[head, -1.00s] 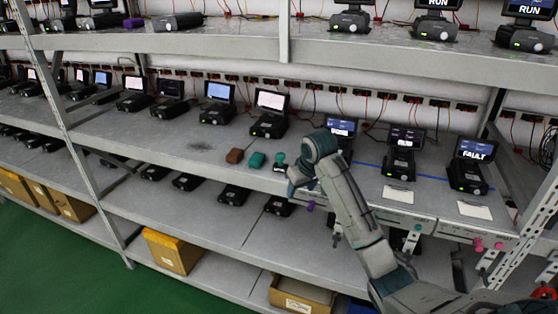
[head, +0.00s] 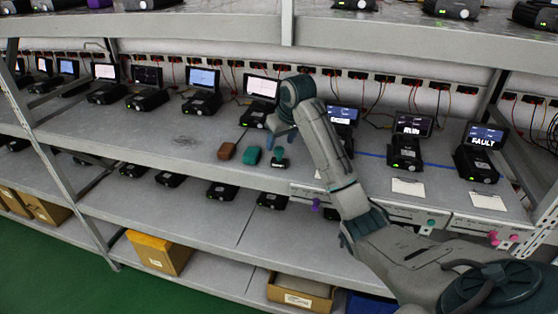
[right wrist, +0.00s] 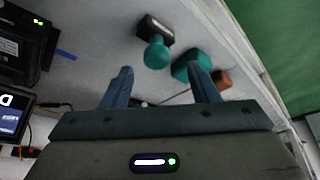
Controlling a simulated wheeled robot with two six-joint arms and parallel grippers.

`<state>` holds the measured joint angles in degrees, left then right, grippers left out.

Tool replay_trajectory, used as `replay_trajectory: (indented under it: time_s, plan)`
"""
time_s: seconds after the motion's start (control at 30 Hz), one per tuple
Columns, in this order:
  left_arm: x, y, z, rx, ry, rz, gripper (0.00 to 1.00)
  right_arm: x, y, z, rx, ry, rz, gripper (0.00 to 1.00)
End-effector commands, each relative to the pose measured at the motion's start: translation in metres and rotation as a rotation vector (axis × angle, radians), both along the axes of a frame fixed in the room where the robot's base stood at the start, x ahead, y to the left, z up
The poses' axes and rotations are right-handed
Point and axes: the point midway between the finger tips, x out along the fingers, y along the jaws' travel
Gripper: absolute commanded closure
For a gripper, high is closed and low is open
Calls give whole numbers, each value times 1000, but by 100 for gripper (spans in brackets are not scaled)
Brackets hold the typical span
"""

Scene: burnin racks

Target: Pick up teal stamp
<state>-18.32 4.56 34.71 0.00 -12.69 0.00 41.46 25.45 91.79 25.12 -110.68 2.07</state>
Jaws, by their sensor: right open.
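The teal stamp (head: 280,160) stands on the middle shelf near its front edge. It has a round teal knob and a dark base. In the right wrist view the stamp (right wrist: 156,48) shows just beyond the fingertips. My right gripper (head: 279,126) is above and close to the stamp. In the right wrist view the right gripper (right wrist: 160,85) is open with nothing between its two fingers. My left gripper is out of view.
A teal block (head: 251,156) and a brown block (head: 227,151) lie left of the stamp. Devices with screens stand behind, and a FAULT device (head: 476,163) is at right. The upper shelf (head: 400,38) overhangs. Bare shelf lies left of the blocks.

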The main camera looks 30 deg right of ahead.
Motion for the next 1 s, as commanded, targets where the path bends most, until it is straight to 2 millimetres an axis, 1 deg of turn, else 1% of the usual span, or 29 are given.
replay_trajectory:
  time_s: [0.07,0.17,0.23,0.3,0.33,0.43,0.5,0.63,0.77,0.8,0.87,1.0]
  plan:
    - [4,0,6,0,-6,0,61,2,0,-3,0,1,1,46]
    - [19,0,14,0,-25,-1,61,3,-1,-10,0,2,1,46]
    - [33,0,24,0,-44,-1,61,4,-2,-18,0,5,1,46]
    - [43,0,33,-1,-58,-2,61,5,-3,-26,1,4,1,46]
    - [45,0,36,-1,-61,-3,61,6,-3,-30,1,3,1,46]
    - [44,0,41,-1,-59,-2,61,11,-3,-44,1,3,0,46]
    - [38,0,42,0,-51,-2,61,14,-3,-51,1,1,1,46]
    - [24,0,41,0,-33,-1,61,15,-4,-55,0,-2,1,46]
    - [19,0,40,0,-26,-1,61,15,-4,-56,0,-2,1,46]
    - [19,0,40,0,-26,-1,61,15,-4,-55,0,-2,1,50]
    - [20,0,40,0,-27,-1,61,15,-4,-55,0,-2,1,61]
    - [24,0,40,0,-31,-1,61,15,-4,-55,0,-1,1,89]
